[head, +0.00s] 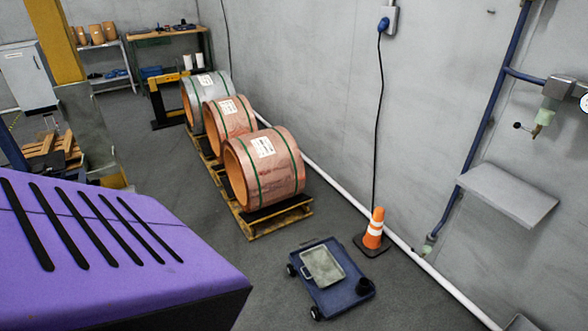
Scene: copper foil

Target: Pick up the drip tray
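A shallow grey-green rectangular tray with a raised rim, which looks like the drip tray (322,267), lies on the low blue wheeled cart (338,298) on the floor at the lower middle. It covers the upper left part of the cart's top and looks empty. A small dark round object (364,286) sits at the cart's right side, apart from the tray. Neither of my grippers is in view, so nothing shows of their state.
An orange cone (374,230) stands behind the cart, near the wall pipe (440,279). Copper foil rolls (268,170) stand on wooden pallets (275,219) further back. A grey wall shelf (508,194) juts out at right. Floor right of the cart is clear.

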